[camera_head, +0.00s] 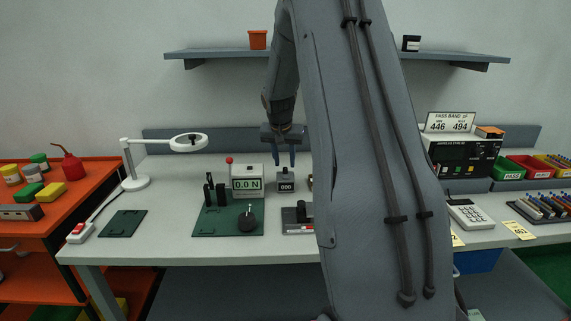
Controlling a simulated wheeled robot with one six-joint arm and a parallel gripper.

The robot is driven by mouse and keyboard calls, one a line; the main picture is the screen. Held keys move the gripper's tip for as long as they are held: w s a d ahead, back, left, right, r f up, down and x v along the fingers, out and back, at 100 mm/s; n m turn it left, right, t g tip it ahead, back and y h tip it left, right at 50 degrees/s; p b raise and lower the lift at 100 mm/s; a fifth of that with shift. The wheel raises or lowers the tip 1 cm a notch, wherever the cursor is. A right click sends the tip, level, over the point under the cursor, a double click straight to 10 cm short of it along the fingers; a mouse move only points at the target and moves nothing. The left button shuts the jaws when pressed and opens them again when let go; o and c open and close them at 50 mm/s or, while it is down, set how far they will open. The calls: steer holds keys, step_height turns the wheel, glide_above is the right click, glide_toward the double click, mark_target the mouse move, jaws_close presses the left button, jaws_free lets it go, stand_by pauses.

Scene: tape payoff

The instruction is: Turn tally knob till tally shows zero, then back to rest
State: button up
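The tally (286,181) is a small dark box on the bench, with a white digit window that seems to read 000, though the digits are tiny. A small part (309,182) shows just right of it, at the edge of my arm; I cannot tell whether it is the tally knob. My gripper (285,160) hangs above the tally, pointing down. Its two blue fingers are apart with nothing visible between them. The fingertips look clear of the tally, but the depth gap is hard to judge. My arm hides the bench to the right of the tally.
A force gauge (247,181) reading 0.0 N stands left of the tally, by a green plate (212,225) with black posts and a round black part (247,219). A dark fixture (296,220) stands in front. A magnifier lamp (136,180) is farther left.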

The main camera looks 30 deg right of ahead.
mark_target(285, 170)
steer(key=shift+p+x, duration=0.3)
steer(key=shift+x, duration=1.15)
jaws_close()
